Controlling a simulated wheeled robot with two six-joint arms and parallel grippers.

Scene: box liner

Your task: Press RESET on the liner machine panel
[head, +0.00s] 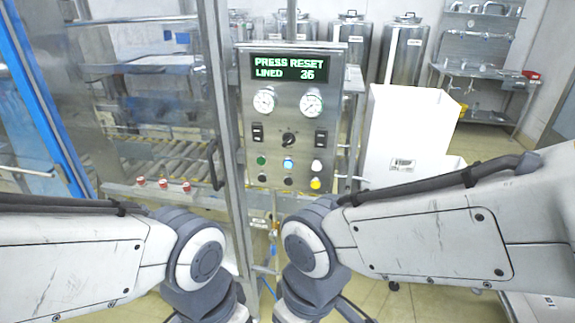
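The liner machine panel (270,213) stands upright in the middle of the head view, a grey metal box. Its display (290,67) reads "PRESS RESET" and "LINED 36" in green. Low on the panel are a green button (262,161), a blue button (288,163) that looks lit, a white button (317,166) and a yellow button (315,184). Their labels are too small to read, so I cannot tell which is RESET. Both my arms reach in from the sides below the panel. Their grippers are out of the picture.
Two gauges (311,102) and a black knob (289,139) sit above the buttons. A clear door with a metal frame (222,110) and dark handle is left of the panel, before a roller conveyor (160,158). A white bin (405,125) stands to the right.

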